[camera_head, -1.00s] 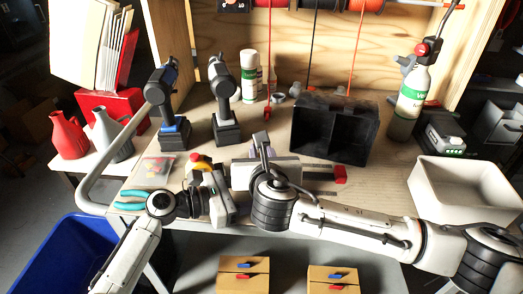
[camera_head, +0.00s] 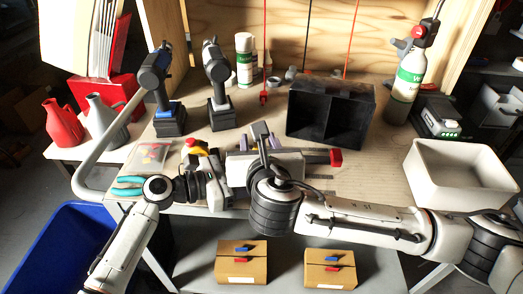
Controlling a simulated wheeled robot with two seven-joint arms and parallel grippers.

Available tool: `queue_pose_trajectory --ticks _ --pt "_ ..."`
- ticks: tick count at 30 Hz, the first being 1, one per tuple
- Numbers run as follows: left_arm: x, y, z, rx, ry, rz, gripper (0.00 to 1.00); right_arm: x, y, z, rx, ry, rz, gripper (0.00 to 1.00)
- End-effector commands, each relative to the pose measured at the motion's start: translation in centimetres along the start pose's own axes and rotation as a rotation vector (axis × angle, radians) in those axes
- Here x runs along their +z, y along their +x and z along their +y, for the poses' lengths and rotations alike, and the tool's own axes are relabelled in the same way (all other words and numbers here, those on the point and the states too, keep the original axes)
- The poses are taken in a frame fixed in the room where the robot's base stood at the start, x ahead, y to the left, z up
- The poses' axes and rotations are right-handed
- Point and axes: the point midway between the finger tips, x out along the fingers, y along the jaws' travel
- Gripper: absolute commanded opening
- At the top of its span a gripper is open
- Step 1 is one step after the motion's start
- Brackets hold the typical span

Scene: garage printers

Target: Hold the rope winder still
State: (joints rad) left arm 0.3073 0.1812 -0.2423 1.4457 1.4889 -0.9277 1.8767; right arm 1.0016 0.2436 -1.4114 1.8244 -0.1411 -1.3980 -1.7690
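I cannot single out a rope winder for sure. A red rope (camera_head: 264,48), a black rope (camera_head: 308,38) and an orange rope (camera_head: 352,38) hang down the wooden back panel; whatever holds their upper ends is outside the picture. My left gripper (camera_head: 213,176) is low over the workbench's front left, beside a small yellow and red item (camera_head: 194,147). My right gripper (camera_head: 262,142) is near the bench's middle, mostly hidden behind its own wrist. The fingers of both are too small or covered to show whether they are open. Both are well below the ropes.
Two drills (camera_head: 164,90) stand at the back left. A black two-bay bin (camera_head: 330,112) stands centre, with a green-labelled bottle (camera_head: 407,85) to its right. A white tray (camera_head: 462,178) sits at the right edge. Teal-handled pliers (camera_head: 128,186) lie front left.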

Motion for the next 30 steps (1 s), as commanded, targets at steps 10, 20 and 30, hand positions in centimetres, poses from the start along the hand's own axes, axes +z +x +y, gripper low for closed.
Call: queue_pose_trajectory --ticks 10,20,30 --pt "-1.0 0.0 -0.4 -0.008 -0.006 0.018 0.01 0.0 -6.3 0.0 0.001 0.0 -0.002 0.36" --pt "-1.0 0.0 -0.4 -0.008 -0.006 0.018 0.01 0.0 -7.4 -0.1 -0.002 -0.001 -0.002 0.36" --pt "-0.6 0.0 -0.2 -0.004 -0.003 0.01 0.74 0.0 -7.3 0.0 -0.001 0.0 -0.002 0.36"
